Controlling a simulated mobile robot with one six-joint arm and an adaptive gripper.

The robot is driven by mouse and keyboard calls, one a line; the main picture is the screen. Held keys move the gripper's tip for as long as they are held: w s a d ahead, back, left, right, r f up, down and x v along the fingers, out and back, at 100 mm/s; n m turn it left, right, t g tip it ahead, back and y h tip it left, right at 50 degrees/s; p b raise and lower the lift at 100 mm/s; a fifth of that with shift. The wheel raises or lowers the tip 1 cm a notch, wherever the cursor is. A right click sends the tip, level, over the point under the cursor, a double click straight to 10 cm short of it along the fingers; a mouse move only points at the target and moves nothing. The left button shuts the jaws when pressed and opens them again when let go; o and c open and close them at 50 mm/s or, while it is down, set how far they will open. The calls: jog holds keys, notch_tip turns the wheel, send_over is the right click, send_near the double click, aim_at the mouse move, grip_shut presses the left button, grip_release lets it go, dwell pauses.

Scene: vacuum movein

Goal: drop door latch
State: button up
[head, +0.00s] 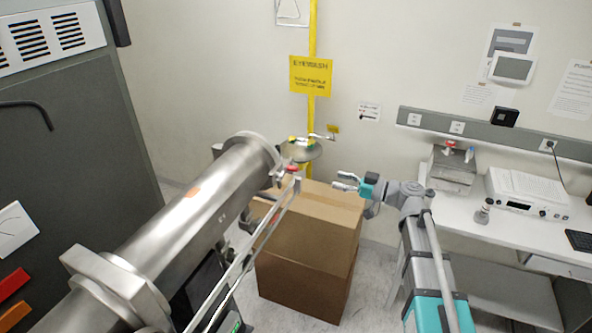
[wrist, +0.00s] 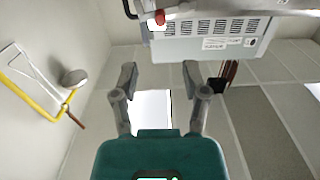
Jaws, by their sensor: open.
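A long steel chamber (head: 185,220) runs from lower left to an end flange in the middle of the head view. A small red part (head: 292,168) sits by the flange, at the end of a long thin rail (head: 250,250). Which part is the door latch, I cannot tell for sure. My gripper (head: 345,182) is open and empty, right of the red part and apart from it, over the cardboard boxes. In the wrist view its fingers (wrist: 160,78) are spread with nothing between them. A red knob (wrist: 160,17) shows above the fingers at the top edge.
Cardboard boxes (head: 305,250) stand below my gripper. A yellow pipe (head: 312,110) with a round metal basin (head: 305,150) is on the back wall. A white bench (head: 480,205) with instruments stands right. A grey vented box (wrist: 215,45) is at the top of the wrist view.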

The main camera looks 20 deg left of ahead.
aim_at(296, 169)
jog(key=a, duration=1.4)
jog(key=shift+d, duration=0.1)
grip_shut()
dwell(0.4)
